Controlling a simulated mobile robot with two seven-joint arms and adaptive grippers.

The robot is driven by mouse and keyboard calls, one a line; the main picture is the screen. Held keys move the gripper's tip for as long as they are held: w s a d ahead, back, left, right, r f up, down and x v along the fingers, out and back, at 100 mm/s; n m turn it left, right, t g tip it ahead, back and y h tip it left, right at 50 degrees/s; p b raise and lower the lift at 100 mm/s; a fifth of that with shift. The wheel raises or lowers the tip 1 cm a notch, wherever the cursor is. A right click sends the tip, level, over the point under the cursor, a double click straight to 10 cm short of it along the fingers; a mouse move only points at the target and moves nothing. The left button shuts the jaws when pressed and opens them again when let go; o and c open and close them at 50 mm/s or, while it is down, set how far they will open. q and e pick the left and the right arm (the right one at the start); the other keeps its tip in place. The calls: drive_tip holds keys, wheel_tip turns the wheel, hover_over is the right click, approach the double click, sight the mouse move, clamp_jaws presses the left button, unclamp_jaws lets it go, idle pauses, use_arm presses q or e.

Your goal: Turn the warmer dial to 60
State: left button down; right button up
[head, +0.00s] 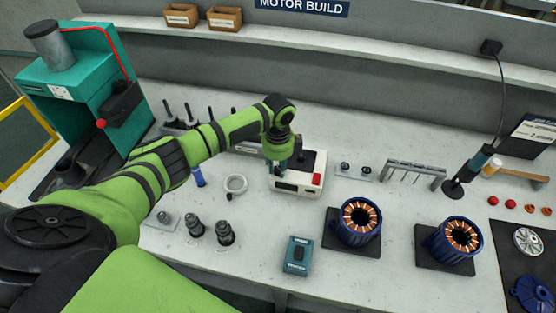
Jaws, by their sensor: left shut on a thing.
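The warmer (290,190) is a white box with a dark top plate and a red button on its right front side, standing mid-bench. My left arm reaches in from the left, and my left gripper (278,168) points down over the warmer's left part. Its fingers are shut on the warmer dial, which is mostly hidden by the gripper. The dial's scale and setting cannot be read from here. My right gripper is not in view.
Two copper-wound motor stators (360,221) stand on dark pads at the right front. A teal box (297,254) lies in front of the warmer. A grey ring (236,185) is on its left, and a metal rack (413,171) on its right. A teal press (85,85) stands far left.

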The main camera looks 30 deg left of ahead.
sight(278, 169)
use_arm(q)
drive_tip(key=shift+n+p, duration=0.7)
drive_tip(key=shift+n, duration=0.8)
drive_tip(key=c, duration=1.1)
unclamp_jaws()
drive_tip(key=shift+o, duration=0.2)
wheel_tip(278, 169, up, 12)
